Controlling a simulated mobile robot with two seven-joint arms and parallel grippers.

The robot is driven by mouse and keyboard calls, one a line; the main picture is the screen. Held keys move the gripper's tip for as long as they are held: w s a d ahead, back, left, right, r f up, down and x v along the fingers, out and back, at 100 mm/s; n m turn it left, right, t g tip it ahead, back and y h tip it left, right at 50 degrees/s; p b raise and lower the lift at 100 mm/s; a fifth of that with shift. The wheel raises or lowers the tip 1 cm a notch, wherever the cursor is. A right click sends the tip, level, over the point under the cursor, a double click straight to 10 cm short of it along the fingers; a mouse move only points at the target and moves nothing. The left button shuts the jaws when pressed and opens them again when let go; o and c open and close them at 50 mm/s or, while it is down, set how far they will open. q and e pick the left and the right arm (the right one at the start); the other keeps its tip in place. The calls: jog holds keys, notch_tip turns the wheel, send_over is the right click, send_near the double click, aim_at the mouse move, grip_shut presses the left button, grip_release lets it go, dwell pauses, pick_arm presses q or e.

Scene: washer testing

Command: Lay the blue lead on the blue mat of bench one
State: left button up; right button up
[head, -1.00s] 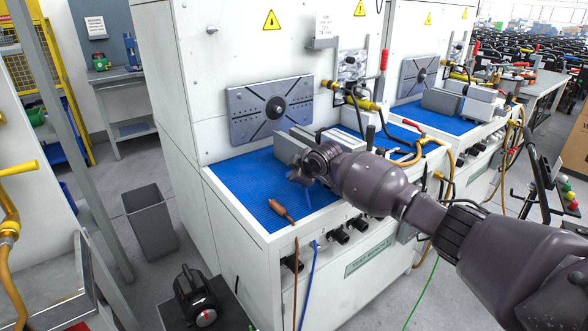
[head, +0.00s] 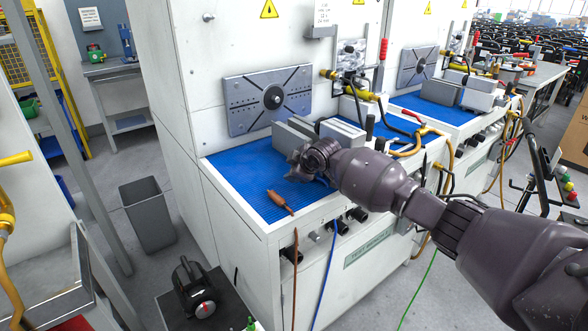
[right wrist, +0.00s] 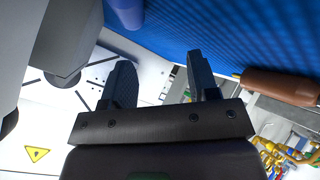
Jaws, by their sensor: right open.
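The blue lead (head: 327,265) hangs as a cable down the front of the near bench, just right of the brown lead's cable. A blue handle (right wrist: 125,12), seemingly its end, shows against the blue mat at the top of the right wrist view, cut off by the frame; I cannot tell whether it touches. The blue mat (head: 235,175) covers the near bench top. My right gripper (head: 305,165) is over the mat's right part, in front of the grey blocks. In the right wrist view its fingers (right wrist: 162,80) are apart and empty. My left gripper is out of view.
A brown-handled lead (head: 280,202) lies at the mat's front edge, left of my right gripper. Grey blocks (head: 297,134) stand behind the gripper. A slotted plate (head: 250,105) is on the back wall. The mat's left part is clear.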

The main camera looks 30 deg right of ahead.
jog(key=p+v, duration=0.3)
jog(key=v, duration=0.8)
jog(key=shift+w, duration=0.1)
dwell(0.4)
